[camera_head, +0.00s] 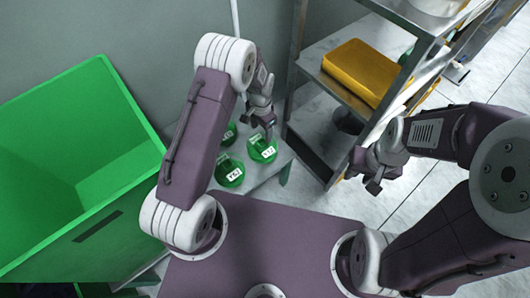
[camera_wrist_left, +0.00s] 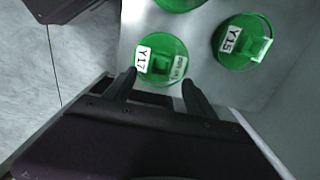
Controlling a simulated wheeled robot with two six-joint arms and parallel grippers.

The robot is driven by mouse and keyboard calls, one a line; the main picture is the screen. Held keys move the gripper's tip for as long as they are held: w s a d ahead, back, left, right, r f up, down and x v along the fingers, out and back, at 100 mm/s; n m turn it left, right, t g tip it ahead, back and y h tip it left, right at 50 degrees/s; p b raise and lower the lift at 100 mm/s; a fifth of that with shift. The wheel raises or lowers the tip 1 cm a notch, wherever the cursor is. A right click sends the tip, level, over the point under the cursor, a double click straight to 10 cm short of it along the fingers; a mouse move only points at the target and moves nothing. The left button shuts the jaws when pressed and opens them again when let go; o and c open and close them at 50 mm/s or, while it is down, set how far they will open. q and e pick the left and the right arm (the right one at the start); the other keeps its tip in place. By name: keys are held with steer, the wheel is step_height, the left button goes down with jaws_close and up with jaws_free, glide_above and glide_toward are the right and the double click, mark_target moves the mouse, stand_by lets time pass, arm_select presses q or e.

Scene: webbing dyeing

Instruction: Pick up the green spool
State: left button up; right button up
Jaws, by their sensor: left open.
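Several green spools with white labels lie on a small grey table. In the head view one spool (camera_head: 262,150) is just below my left gripper (camera_head: 262,123), one (camera_head: 230,174) is nearer, and one (camera_head: 228,133) is partly hidden by my arm. In the left wrist view, the spool labelled Y17 (camera_wrist_left: 162,58) lies between and just beyond the open fingertips of my left gripper (camera_wrist_left: 159,82). The spool labelled Y15 (camera_wrist_left: 242,42) is to its right, and a third (camera_wrist_left: 181,3) is cut off at the top. My right gripper (camera_head: 367,174) is away from the spools; its opening is unclear.
A large green bin (camera_head: 120,225) stands at the left. The small grey table (camera_head: 273,180) is against the wall. A metal shelf rack (camera_head: 312,140) with a yellow tray (camera_head: 362,70) stands to the right. Tiled floor is clear below the rack.

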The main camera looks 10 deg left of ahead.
arm_select(q)
steer(key=b, duration=0.2)
glide_above(262, 145)
steer(key=shift+s+f, duration=0.2)
steer(key=shift+f, duration=1.9)
step_height(262, 145, down, 5)
steer(key=shift+w+b, duration=0.15)
steer(key=shift+b, duration=1.1)
steer(key=shift+r, duration=0.15)
jaws_close()
